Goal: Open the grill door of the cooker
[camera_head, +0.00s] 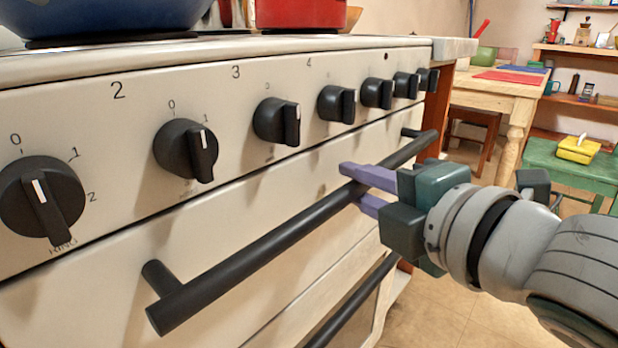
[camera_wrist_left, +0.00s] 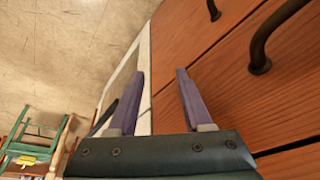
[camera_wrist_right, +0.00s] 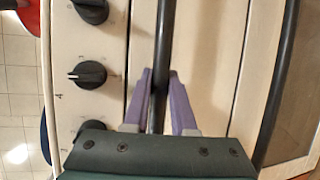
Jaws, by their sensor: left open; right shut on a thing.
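The cream cooker front fills the left of the head view. The grill door (camera_head: 210,240) is the upper panel under the knobs, with a long black bar handle (camera_head: 268,245). It looks closed. My right gripper (camera_head: 365,187) has its purple fingers above and below the bar, shut on it right of its middle. In the right wrist view the handle (camera_wrist_right: 161,60) runs between the two fingers. My left gripper (camera_wrist_left: 160,95) is open and empty, in front of wooden drawer fronts in its own wrist view. It is not seen in the head view.
A row of black knobs (camera_head: 187,150) sits just above the handle. A second black handle (camera_head: 352,303) lies below it. A blue pot (camera_head: 105,15) and a red pot (camera_head: 300,12) stand on the hob. A wooden table (camera_head: 495,92) and green chair (camera_head: 575,170) stand at right.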

